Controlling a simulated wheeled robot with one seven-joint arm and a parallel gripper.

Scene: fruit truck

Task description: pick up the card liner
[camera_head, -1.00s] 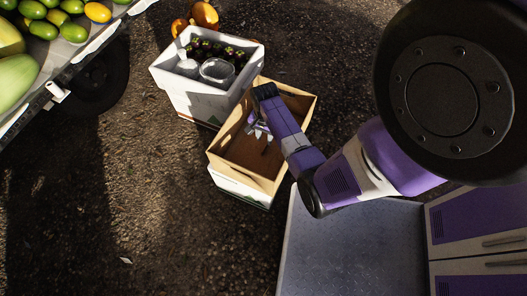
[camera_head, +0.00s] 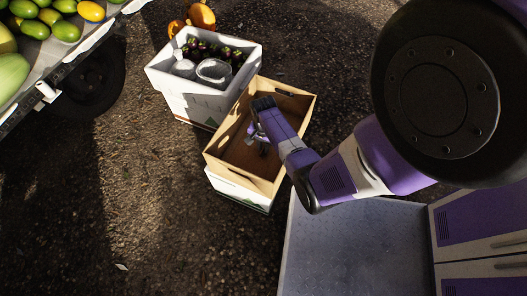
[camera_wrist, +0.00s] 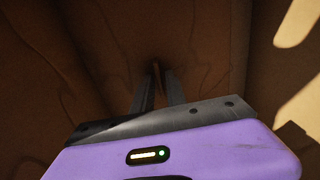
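A brown card sheet, which looks like the card liner (camera_wrist: 85,65), fills most of the wrist view. In the head view, brown card (camera_head: 240,154) lines the inside of the open box (camera_head: 236,178). My gripper (camera_head: 260,143) reaches down inside this box, below its rim. In the wrist view, my gripper's two dark fingers (camera_wrist: 159,78) point at the brown surface with a narrow gap between them. A thin brown upright piece shows between the fingertips. I cannot tell whether the fingers touch it. My wrist and arm hide part of the box's right side.
Orange pumpkins (camera_head: 201,16) lie beyond. A truck bed with green fruit (camera_head: 35,29) is at upper left.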

